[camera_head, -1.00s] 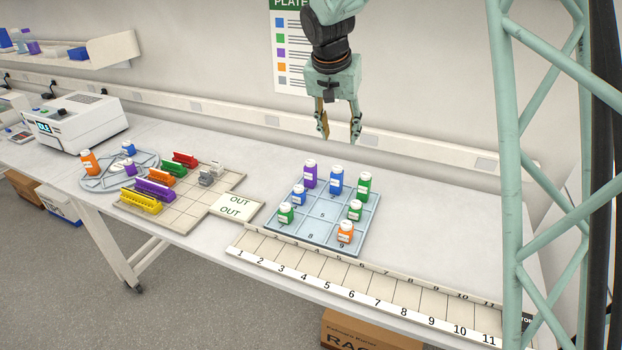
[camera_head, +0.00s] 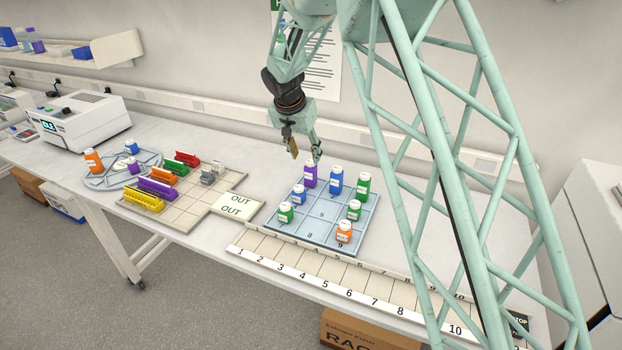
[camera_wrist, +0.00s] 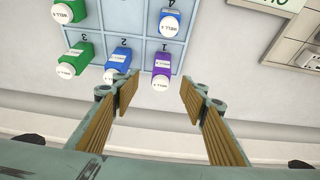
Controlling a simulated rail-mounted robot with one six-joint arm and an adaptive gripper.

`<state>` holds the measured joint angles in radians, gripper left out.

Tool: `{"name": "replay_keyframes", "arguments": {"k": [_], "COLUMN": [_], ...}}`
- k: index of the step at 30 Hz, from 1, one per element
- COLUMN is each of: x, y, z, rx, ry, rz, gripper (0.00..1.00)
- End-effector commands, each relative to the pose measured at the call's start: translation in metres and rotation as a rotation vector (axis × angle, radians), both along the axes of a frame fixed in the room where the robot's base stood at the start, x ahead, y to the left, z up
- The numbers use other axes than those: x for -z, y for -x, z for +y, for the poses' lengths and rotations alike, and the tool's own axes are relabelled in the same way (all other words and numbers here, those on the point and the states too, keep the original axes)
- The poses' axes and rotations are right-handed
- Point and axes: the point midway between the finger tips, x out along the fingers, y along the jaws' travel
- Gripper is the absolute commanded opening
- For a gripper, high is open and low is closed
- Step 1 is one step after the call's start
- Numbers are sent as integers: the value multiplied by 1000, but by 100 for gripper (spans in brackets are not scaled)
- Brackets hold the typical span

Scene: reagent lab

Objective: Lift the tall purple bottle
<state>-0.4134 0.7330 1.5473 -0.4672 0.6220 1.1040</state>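The tall purple bottle (camera_head: 310,175) with a white cap stands upright in the back left cell of the blue gridded tray (camera_head: 296,238). In the wrist view the purple bottle (camera_wrist: 162,64) shows ahead of the fingertips, in line with the gap between them. My gripper (camera_head: 303,152) is above and just behind the bottle in the head view. In the wrist view my gripper (camera_wrist: 158,92) is open, with nothing between its tan pads.
Beside it stand a blue bottle (camera_head: 336,180) and a green bottle (camera_head: 363,187). A shorter blue bottle (camera_head: 298,195) is in front. An orange bottle (camera_head: 344,232) is at the tray's front right. The numbered strip (camera_head: 325,273) runs along the table's front edge.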

Motion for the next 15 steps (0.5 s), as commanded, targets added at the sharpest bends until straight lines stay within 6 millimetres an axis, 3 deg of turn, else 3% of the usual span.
{"name": "replay_keyframes", "arguments": {"k": [15], "x": [6], "y": [-3], "z": [4], "rx": [2], "ry": [0], "rz": [-1], "gripper": [40]}}
